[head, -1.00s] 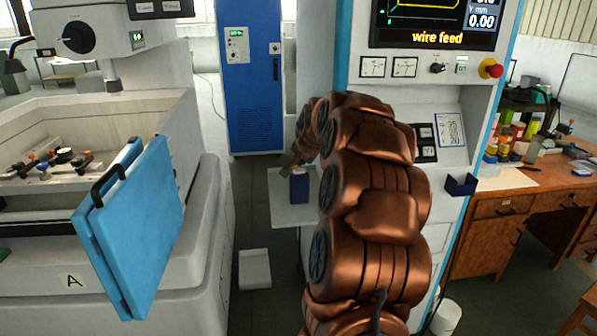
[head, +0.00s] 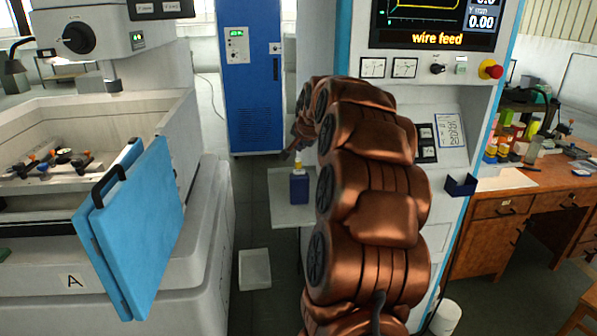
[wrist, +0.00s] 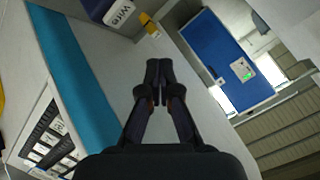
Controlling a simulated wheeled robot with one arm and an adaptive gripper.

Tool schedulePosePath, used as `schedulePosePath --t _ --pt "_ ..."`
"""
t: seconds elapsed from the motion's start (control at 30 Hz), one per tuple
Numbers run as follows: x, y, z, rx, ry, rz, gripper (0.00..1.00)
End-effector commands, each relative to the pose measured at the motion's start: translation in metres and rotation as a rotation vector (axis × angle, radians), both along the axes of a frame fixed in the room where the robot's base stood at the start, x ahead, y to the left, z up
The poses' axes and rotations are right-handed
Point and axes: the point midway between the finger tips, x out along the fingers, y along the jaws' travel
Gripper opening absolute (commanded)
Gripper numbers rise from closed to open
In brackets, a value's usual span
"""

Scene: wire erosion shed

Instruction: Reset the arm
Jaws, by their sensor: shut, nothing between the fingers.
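My gripper (wrist: 158,72) is in the middle of the wrist view, with its dark fingers together and nothing between them. In the head view my gripper (head: 288,154) is small and partly dark, at the far end of my copper arm. It is held up in the air, above and slightly left of a small dark blue box (head: 299,188). A yellow and white object (head: 297,166) shows at the box's top; I cannot tell whether it stands in or behind it.
The box is on a pale stand (head: 283,212). A machine with a blue door (head: 140,230) is at left, a control cabinet (head: 475,90) at right, a blue cabinet (head: 252,80) behind. A white tray (head: 255,270) lies on the floor. A wooden desk (head: 520,205) is far right.

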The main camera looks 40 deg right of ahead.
Motion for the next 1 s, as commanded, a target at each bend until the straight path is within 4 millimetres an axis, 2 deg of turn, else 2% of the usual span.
schedulePosePath --t 0.73,0.87,0.97,1.0 --pt "0.0 0.003 -0.001 0.001 0.004 0.006 0.0" --pt "0.001 0.033 -0.004 0.006 0.04 0.063 0.0" --pt "-0.001 0.081 -0.01 0.011 0.099 0.156 0.0" --pt "-0.004 0.105 -0.015 0.013 0.131 0.202 0.0"
